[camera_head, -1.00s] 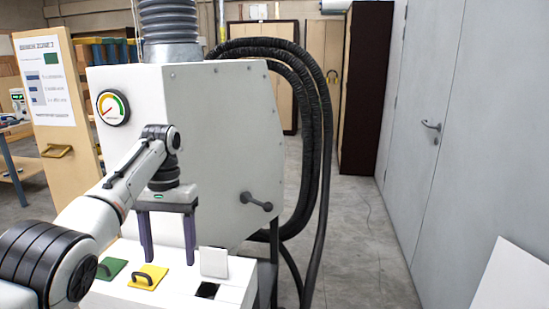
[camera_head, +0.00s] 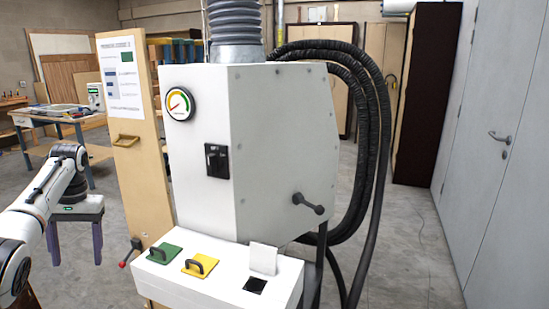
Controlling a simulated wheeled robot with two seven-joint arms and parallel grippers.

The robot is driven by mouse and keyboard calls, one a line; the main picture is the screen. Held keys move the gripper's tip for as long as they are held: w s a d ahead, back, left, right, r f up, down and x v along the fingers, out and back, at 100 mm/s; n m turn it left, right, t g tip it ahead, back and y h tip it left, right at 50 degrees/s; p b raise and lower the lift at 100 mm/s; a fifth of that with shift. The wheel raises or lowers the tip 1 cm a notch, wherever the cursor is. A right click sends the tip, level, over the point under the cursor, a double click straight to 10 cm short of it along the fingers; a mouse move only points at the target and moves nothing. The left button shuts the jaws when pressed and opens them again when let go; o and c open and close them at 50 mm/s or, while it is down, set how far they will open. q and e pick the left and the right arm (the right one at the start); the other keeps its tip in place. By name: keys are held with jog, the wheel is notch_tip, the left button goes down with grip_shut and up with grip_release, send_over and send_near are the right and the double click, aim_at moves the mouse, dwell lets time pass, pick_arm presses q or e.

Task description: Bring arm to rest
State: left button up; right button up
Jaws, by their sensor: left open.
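My left arm comes in from the left edge. Its gripper (camera_head: 76,248) hangs at the far left with two purple fingers pointing down, spread apart and empty. It is left of the white machine (camera_head: 205,215) and touches nothing that I can see. The machine has a round gauge (camera_head: 179,104) and a black switch (camera_head: 217,161) on its front. Its white ledge carries a green plate with a handle (camera_head: 165,253), a yellow plate with a handle (camera_head: 200,265) and an open white flap (camera_head: 263,259) by a dark square opening (camera_head: 255,285). My right gripper is not in view.
A wooden panel with a notice (camera_head: 124,82) stands behind my left gripper. A red-knobbed lever (camera_head: 131,251) sticks out left of the ledge. A workbench (camera_head: 58,116) stands at the back left. Black hoses (camera_head: 377,170) hang right of the machine. Floor at right is clear.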

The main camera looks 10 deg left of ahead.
pick_arm(q)
notch_tip(320, 180, down, 24)
jog(key=s+d+m+t+y, duration=0.1)
jog(key=s+m+t+y, duration=0.1)
jog(key=m+t+y, duration=0.3)
jog(key=s+d+f+m+t+h, duration=0.1)
jog(key=s+d+f+m, duration=0.2)
jog(key=s+d+f, duration=0.15)
jog(key=s+d+f+m+t+h, duration=0.2)
jog(key=s+d+h, duration=0.4)
jog(key=s+d, duration=1.2)
jog(key=d+m+t, duration=0.1)
jog(key=d+m, duration=0.1)
jog(key=d, duration=0.2)
jog(key=shift+s+d+f+m+h, duration=0.2)
jog(key=shift+s+d+m+h, duration=0.05)
jog(key=shift+m+h, duration=0.05)
jog(key=d+n, duration=0.1)
jog(key=d, duration=0.3)
jog(key=d+n, duration=0.2)
jog(key=d, duration=0.2)
jog(key=d+n+t+h, duration=0.1)
jog(key=d, duration=0.3)
jog(key=shift+w+d+r+n, duration=0.2)
jog(key=shift+w+d+n, duration=0.1)
jog(key=shift+w+n, duration=0.1)
